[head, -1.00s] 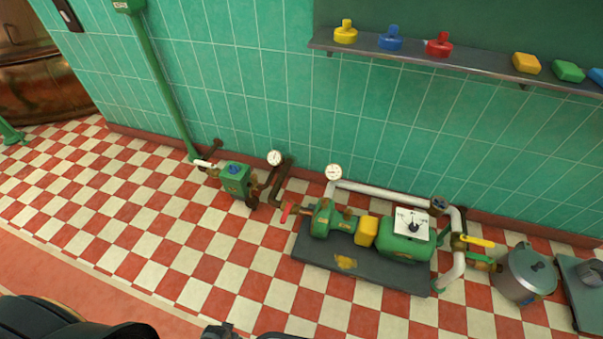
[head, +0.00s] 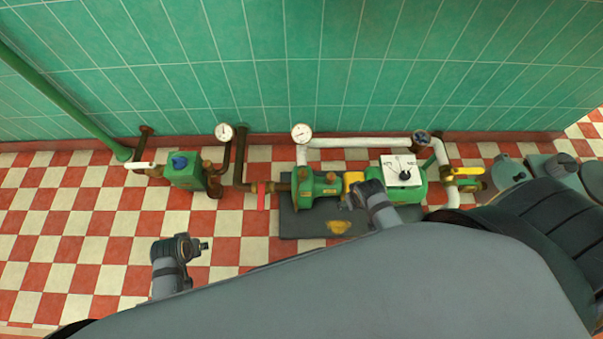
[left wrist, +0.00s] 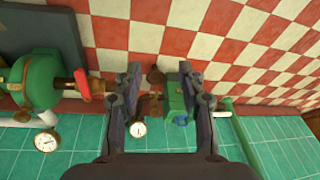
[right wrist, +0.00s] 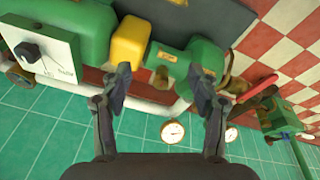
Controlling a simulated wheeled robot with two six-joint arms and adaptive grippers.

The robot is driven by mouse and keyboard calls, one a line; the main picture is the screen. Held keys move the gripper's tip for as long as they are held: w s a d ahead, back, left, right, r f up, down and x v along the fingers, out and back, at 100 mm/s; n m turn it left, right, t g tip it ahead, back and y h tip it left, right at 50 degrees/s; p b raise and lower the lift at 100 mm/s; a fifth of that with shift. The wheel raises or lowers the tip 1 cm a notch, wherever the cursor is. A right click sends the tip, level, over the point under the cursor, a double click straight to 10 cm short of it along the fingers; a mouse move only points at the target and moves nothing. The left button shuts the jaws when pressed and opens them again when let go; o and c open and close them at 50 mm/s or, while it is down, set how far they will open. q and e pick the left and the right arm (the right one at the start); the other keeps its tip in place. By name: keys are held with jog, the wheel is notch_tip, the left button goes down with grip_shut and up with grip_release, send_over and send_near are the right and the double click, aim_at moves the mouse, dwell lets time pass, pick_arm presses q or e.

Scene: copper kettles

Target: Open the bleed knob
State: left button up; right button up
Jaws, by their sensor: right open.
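I cannot tell for sure which part is the bleed knob. A blue knob (head: 180,162) sits on top of a small green box valve (head: 186,176) at the left of the pipework; it also shows in the left wrist view (left wrist: 180,121). A small dark blue knob (head: 421,138) sits at the right end of the white pipe. My left gripper (left wrist: 160,67) is open and empty, with the box valve in view beyond its fingers. My right gripper (right wrist: 159,67) is open and empty, with the green pump (right wrist: 180,68) and yellow coupling (right wrist: 130,42) beyond its fingers. Neither gripper visibly touches anything.
A red lever (head: 261,196) stands left of the pump, and a yellow lever (head: 467,171) is at the right. Two dial gauges rise behind, one left (head: 224,132) and one over the pump (head: 301,133). A grey pot (head: 505,172) stands far right. The checkered floor at left is clear.

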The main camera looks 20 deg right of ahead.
notch_tip(320, 180, up, 8)
jog(key=w+a+b, duration=0.1)
jog(key=w+b, duration=0.1)
jog(key=b, duration=0.1)
pick_arm(q)
notch_tip(320, 180, up, 11)
jog(key=d, duration=0.2)
pick_arm(e)
jog(key=m+g, duration=0.3)
jog(key=m, duration=0.4)
send_over(303, 172)
notch_tip(303, 172, down, 5)
jog(key=shift+y, duration=0.4)
notch_tip(303, 172, down, 10)
jog(key=b, duration=0.6)
jog(key=shift+f, duration=0.45)
pick_arm(q)
jog(key=s+d+f+t+h, duration=0.2)
jog(key=d+f, duration=0.2)
jog(key=f, duration=0.7)
jog(key=shift+d+f+t, duration=0.15)
jog(key=shift+f+t, duration=0.2)
jog(key=shift+t, duration=0.05)
jog(key=shift+s, duration=0.1)
pick_arm(e)
jog(key=c, duration=1.2)
